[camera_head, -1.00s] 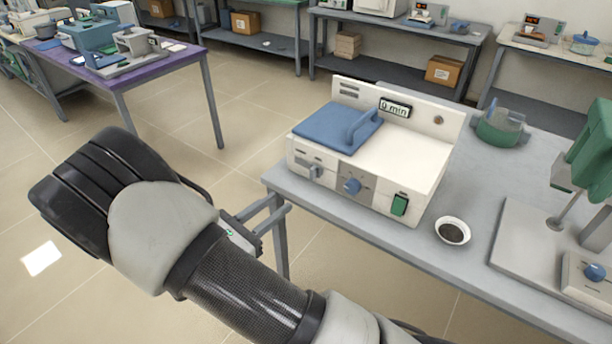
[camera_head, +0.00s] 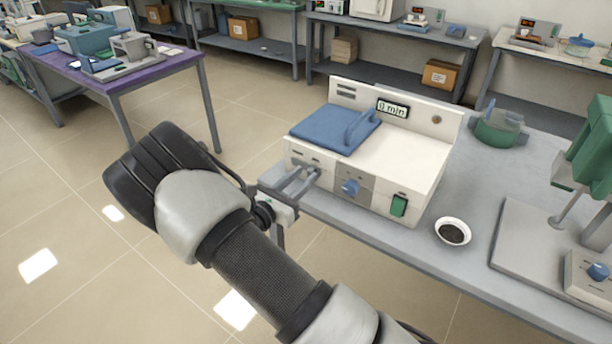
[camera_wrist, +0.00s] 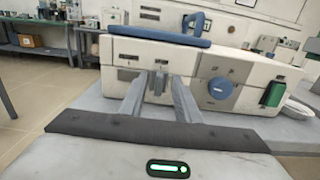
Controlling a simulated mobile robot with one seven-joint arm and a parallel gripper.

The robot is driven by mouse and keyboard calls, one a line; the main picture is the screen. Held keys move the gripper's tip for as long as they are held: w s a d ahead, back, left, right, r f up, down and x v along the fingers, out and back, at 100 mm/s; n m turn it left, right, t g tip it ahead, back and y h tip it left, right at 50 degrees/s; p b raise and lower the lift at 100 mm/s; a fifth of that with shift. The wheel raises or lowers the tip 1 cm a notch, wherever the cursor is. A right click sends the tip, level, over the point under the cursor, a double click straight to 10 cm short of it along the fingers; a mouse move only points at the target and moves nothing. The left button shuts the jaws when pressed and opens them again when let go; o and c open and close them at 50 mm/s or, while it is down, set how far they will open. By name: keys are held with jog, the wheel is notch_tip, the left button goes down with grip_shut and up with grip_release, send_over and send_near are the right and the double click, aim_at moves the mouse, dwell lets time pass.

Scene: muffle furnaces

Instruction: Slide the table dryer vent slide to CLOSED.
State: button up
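The table dryer (camera_head: 400,155) is a white box with a blue lid (camera_head: 335,130) on the grey table. Its vent slide, a small grey tab low on the left of the front face, shows in the wrist view (camera_wrist: 158,84). A dark slot part shows left of the tab; the lettering is too small to read. My gripper (camera_head: 310,176) is at the front face, with its two fingers reaching to the tab. In the wrist view the fingers are apart, one on each side of the tab, with narrow gaps; contact is not clear.
Right of the slide are a blue knob (camera_head: 350,187) and a green switch (camera_head: 399,205). A white bowl of dark grains (camera_head: 453,232) and a green-topped stand (camera_head: 585,150) are farther right. Floor left of the table is clear.

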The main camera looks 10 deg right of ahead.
jog(key=shift+x, duration=1.15)
grip_shut()
jog(key=w+a, duration=0.2)
jog(key=w+a+b, duration=0.1)
jog(key=w+a, duration=0.1)
jog(key=shift+w+a, duration=0.2)
jog(key=shift+a, duration=0.05)
jog(key=shift+a+r, duration=0.1)
grip_release()
jog(key=shift+w, duration=0.1)
